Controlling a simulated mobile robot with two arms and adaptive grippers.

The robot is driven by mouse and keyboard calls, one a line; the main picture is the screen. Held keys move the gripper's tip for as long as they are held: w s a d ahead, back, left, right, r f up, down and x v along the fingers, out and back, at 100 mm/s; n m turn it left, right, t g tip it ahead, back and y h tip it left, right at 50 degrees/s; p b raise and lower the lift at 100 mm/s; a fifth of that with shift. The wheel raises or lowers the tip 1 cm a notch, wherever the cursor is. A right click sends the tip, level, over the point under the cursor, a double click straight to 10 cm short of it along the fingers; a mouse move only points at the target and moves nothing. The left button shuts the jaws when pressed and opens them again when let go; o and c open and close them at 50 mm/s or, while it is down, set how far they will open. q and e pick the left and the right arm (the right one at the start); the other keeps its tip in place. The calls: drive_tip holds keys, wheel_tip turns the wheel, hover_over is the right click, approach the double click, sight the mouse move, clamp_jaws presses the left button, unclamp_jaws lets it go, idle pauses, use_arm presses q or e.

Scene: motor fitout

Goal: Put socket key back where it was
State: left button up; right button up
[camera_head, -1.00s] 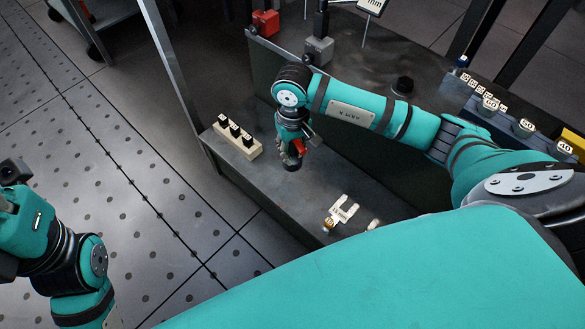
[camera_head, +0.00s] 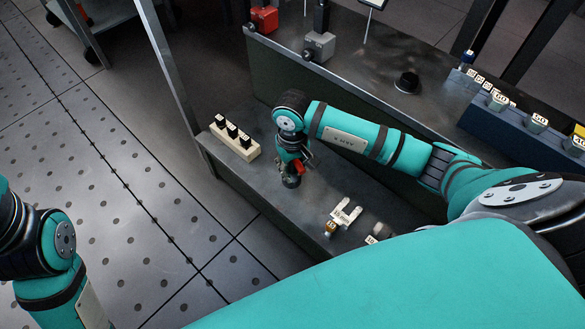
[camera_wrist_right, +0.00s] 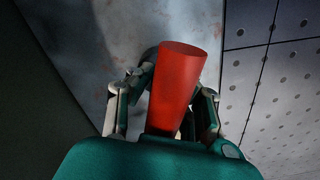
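My right gripper (camera_head: 291,172) is over the lower metal shelf, between the pale block and the white forked part. In the right wrist view, a red tapered handle (camera_wrist_right: 178,85), seemingly the socket key's, stands between the fingers (camera_wrist_right: 165,110), which close in on both sides of it. A bit of the red handle (camera_head: 299,167) also shows in the head view. A dark round end is at the bottom by the shelf; I cannot tell whether it touches. The key's far end is hidden. My left arm is at the left edge, its gripper outside the picture.
A pale block (camera_head: 234,146) with black pieces stands at the shelf's left end. A white forked part (camera_head: 345,212) lies nearer me. The upper bench holds a black knob (camera_head: 407,82), a grey box (camera_head: 319,45), a red box (camera_head: 264,18) and a blue rack (camera_head: 515,128) with numbered pieces.

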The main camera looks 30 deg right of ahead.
drive_tip(key=o, duration=0.4)
drive_tip(key=shift+o, duration=0.2)
